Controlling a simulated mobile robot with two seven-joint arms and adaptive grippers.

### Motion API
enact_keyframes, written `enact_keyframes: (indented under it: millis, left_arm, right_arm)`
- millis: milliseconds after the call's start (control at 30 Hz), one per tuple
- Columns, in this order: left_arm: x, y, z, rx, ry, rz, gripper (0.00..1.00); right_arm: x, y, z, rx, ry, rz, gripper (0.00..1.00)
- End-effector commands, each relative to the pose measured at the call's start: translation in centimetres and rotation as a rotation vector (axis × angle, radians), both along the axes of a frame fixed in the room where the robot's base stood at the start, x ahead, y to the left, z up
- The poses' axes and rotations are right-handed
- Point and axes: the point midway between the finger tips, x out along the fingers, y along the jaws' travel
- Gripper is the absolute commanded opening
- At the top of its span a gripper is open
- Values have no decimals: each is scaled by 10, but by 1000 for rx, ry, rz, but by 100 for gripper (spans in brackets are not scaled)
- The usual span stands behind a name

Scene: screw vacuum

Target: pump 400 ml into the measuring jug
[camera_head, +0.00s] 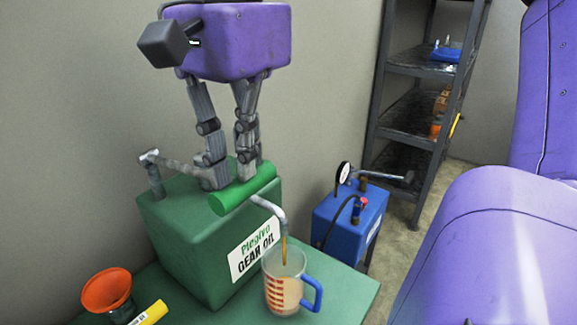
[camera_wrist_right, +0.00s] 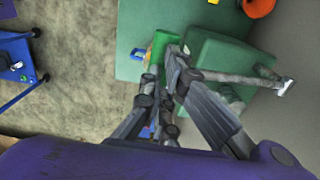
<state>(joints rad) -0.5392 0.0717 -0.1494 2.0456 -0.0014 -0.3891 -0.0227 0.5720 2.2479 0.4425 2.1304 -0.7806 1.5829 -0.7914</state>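The green pump handle (camera_head: 243,190) is a crosswise grip on a grey lever above the green gear oil can (camera_head: 170,225). My right gripper (camera_head: 232,175) has its fingers closed around the grip from above; the far contact is partly hidden. The handle also shows at the fingertips in the wrist view (camera_wrist_right: 161,45). The clear measuring jug (camera_head: 284,288), with red marks and a blue handle, stands upright under the curved spout (camera_head: 272,208). An amber stream runs from the spout into it, and tan liquid fills much of it. My left gripper is out of view.
The can and jug stand on a green bench top (camera_head: 345,296). An orange funnel (camera_head: 107,290) and a yellow tube (camera_head: 150,313) lie at its near left. A blue pump unit (camera_head: 345,225) with a gauge stands beyond the bench, before a dark shelf rack (camera_head: 408,135).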

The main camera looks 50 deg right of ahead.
Motion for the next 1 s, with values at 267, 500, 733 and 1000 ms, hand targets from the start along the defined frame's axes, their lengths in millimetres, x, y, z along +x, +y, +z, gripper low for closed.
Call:
enact_keyframes:
  millis: [267, 500, 733, 1000]
  left_arm:
    - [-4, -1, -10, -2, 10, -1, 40]
    - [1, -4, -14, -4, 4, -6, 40]
    - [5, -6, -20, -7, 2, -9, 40]
    - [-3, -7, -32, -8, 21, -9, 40]
  right_arm:
    - [1, 0, -19, 1, 1, -1, 0]
    - [1, 0, -33, 2, 0, 0, 0]
    - [1, 0, -47, 1, 0, -1, 0]
    - [1, 0, -64, 1, 1, -1, 0]
